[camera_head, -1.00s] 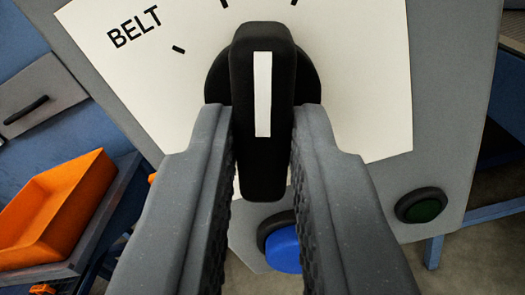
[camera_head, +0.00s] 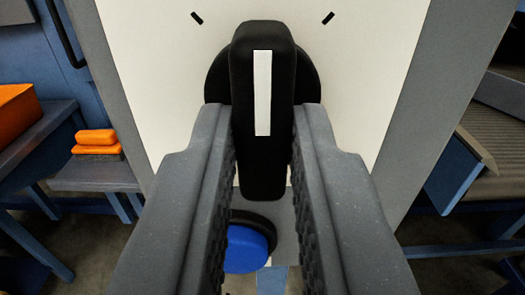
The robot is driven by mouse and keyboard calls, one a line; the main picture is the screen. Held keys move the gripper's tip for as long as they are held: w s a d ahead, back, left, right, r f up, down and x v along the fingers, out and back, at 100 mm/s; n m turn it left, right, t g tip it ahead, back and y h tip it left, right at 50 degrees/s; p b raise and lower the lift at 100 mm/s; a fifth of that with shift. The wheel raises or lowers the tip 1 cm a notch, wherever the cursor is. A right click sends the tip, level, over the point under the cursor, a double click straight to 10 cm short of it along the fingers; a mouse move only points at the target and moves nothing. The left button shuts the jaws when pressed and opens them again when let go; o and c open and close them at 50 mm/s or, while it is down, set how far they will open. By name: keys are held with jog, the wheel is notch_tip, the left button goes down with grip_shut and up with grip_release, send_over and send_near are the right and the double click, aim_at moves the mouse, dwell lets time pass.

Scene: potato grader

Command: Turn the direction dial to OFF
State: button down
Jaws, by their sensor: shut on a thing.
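The direction dial (camera_head: 277,85) is a black knob with a white pointer stripe, on a white label plate (camera_head: 150,80). The stripe stands upright in the picture, between two black tick marks, one at upper left (camera_head: 197,18) and one at upper right (camera_head: 328,18). No lettering on the plate is in view, so I cannot tell which position the stripe points at. My gripper (camera_head: 262,125) is shut on the dial's bar, one finger on each side.
A blue push button (camera_head: 247,250) sits just below the dial, partly behind my fingers. An orange bin (camera_head: 15,112) and orange blocks (camera_head: 96,140) lie on blue benches at left. A ribbed conveyor (camera_head: 495,140) is at right.

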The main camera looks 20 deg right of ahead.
jog(key=shift+a, duration=0.1)
jog(key=c, duration=1.4)
grip_release()
jog(key=b+v, duration=0.2)
jog(key=v, duration=1.1)
jog(key=shift+s+a, duration=0.1)
jog(key=shift+s, duration=0.25)
